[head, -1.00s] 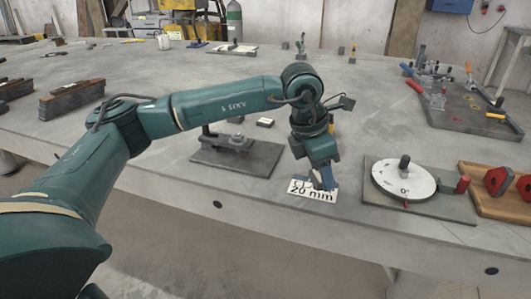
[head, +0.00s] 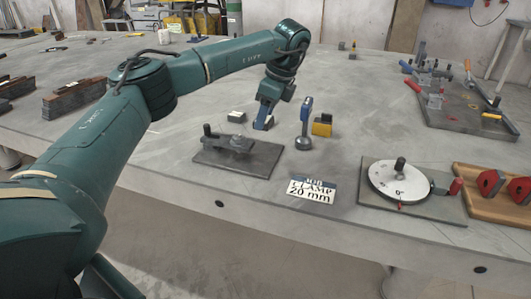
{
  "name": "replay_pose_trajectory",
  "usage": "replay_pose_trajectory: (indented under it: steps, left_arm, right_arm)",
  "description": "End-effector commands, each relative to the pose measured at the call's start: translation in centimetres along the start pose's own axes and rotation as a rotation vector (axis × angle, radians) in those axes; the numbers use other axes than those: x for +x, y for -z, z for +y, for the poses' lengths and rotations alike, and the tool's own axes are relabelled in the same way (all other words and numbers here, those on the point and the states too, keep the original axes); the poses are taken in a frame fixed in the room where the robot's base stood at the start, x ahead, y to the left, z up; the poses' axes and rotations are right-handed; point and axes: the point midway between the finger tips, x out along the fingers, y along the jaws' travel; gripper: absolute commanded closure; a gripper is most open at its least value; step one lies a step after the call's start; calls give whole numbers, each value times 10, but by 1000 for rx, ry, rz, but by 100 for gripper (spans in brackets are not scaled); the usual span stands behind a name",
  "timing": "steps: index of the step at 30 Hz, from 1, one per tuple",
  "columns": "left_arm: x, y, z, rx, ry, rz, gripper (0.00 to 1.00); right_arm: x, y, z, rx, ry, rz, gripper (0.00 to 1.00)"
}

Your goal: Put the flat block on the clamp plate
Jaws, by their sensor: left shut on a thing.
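The clamp plate (head: 212,158) is a dark flat plate on the table, left of centre, with a grey clamp and a dark upright knob on it. My left gripper (head: 263,123) is just behind the plate's right part, pointing down with blue fingers. It is shut on a small pale-and-dark block (head: 270,122), mostly hidden by the fingers; it looks low, at or near the table top. Another small block with a pale top (head: 236,116) lies behind the clamp. I cannot tell from the labels which is the flat block. My right gripper is not in view.
A blue-handled tool with a round base (head: 304,141) and a yellow-and-black block (head: 322,125) stand right of the gripper. A card reading "CLAMP 20 mm" (head: 311,189) lies in front. A round dial on a plate (head: 398,182) stands at the right.

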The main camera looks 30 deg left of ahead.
Motion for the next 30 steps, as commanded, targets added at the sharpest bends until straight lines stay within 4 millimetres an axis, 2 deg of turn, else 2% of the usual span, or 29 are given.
replay_pose_trajectory:
  steps: [6,13,19,30]
  left_arm:
    - [34,10,1,-5,-5,-2,87]
    - [57,17,0,-3,-2,0,87]
    - [88,27,1,-3,-2,0,87]
    - [94,29,0,-3,-1,0,87]
  right_arm:
    - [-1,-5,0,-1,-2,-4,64]
    - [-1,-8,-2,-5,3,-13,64]
    - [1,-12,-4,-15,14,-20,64]
    - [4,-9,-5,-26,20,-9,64]
